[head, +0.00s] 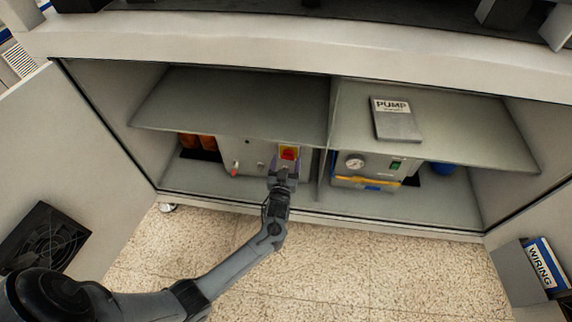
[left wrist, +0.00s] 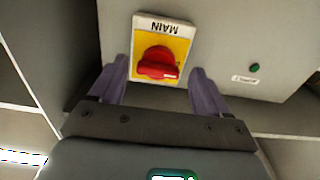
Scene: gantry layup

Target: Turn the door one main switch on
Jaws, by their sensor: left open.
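The main switch (head: 289,153) is a red rotary knob on a yellow plate, on the front of a grey box in the left lower bay of the cabinet. In the left wrist view the red knob (left wrist: 158,63) sits on its yellow plate (left wrist: 178,42), labelled MAIN, which appears upside down. My left gripper (head: 284,172) is right in front of the switch. In the left wrist view its two purple fingers (left wrist: 157,85) are spread, one on each side below the knob, with nothing between them. I cannot tell whether they touch the plate. My right gripper is not in view.
The shelf edge passes just above the switch. Open doors flank the cabinet; the right one holds a WIRING binder (head: 543,264). The floor (head: 370,265) is clear.

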